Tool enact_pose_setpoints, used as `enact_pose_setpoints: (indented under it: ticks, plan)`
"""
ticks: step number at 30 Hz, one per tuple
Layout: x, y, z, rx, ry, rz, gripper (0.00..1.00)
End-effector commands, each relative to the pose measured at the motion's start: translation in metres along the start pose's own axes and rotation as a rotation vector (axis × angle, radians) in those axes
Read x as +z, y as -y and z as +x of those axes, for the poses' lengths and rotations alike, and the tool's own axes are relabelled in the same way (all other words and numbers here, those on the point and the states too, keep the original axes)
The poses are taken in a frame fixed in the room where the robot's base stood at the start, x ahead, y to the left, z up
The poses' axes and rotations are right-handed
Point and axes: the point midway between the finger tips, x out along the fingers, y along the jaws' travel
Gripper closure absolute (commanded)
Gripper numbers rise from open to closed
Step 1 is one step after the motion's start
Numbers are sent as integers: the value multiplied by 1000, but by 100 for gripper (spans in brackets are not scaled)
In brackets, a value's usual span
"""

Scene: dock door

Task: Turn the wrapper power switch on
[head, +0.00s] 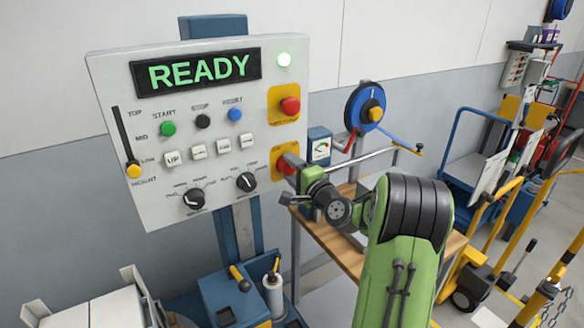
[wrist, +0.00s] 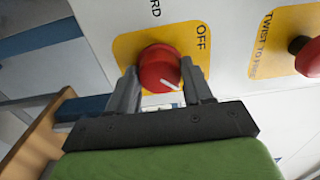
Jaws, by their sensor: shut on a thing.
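The power switch is a red rotary knob (wrist: 157,66) on a yellow plate, with the word OFF beside it in the wrist view. A white pointer line on the knob points to the lower right of that view, away from the OFF label. My gripper (wrist: 160,76) has one finger on each side of the knob and is shut on it. In the head view the knob (head: 286,163) sits at the panel's lower right, partly hidden by my gripper.
Another red knob (head: 290,106) on a yellow plate sits above the switch. The control panel (head: 130,92) also holds buttons, dials and a height slider (head: 133,169). A wooden bench (head: 340,240) with a blue reel (head: 364,106) stands to the right. Carts stand farther right.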

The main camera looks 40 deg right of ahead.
Motion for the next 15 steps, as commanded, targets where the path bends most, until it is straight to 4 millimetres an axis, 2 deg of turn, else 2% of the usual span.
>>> enact_pose_setpoints:
  ticks: [14,15]
  plan:
    - [-1,0,0,-2,-2,14,80]
    - [0,0,0,-2,-2,14,47]
